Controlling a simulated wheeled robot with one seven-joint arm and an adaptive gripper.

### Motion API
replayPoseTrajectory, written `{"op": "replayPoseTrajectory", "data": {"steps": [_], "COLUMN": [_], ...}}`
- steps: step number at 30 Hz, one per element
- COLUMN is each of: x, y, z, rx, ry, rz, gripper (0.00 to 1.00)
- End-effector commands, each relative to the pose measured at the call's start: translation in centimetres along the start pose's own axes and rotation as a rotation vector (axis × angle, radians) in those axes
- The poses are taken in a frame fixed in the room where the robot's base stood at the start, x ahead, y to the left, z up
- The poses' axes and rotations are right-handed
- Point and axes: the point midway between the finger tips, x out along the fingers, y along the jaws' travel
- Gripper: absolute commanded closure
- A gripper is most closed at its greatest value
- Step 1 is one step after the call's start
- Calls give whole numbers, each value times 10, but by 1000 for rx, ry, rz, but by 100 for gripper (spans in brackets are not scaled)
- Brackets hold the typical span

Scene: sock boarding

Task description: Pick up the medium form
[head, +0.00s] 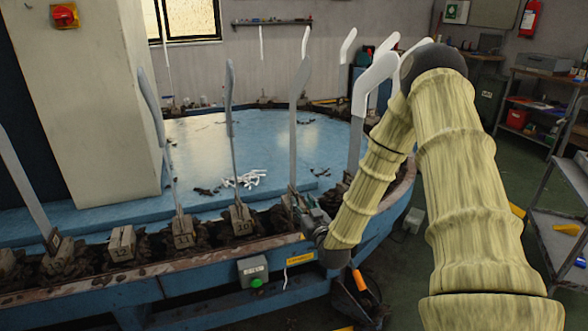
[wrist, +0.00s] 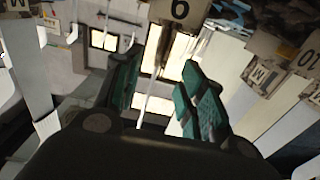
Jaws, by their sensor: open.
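Several tall, thin forms stand upright on blocks along the rim of the round blue table. One grey form (head: 297,120) rises just behind my gripper (head: 310,222), which is low in front of its block. In the wrist view my gripper (wrist: 160,78) is open, with green pads on both fingers. A thin pale form (wrist: 153,90) shows edge-on between the fingers, below a block marked 9 or 6 (wrist: 178,10). I cannot tell its size mark. A plate marked M (wrist: 262,75) is on a form to the right, beside a block marked 10 (wrist: 308,60).
Neighbouring forms stand close on both sides, one grey (head: 230,100) and one white-topped (head: 357,125). The blue table (head: 210,145) has white scraps (head: 243,180) on it. A control box with a green button (head: 253,270) hangs on its front. A shelf cart (head: 560,215) is at right.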

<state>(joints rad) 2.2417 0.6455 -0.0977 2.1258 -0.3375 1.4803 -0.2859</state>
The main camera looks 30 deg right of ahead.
Motion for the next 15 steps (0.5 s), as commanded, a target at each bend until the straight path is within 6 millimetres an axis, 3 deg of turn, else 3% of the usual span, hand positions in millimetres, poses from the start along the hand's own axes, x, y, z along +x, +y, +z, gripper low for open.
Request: {"op": "replayPoseTrajectory", "data": {"steps": [6,15], "x": [28,48], "y": [0,0], "z": [1,2], "rx": [0,0], "ry": [-1,-2], "rz": [0,0], "gripper": [60,60]}}
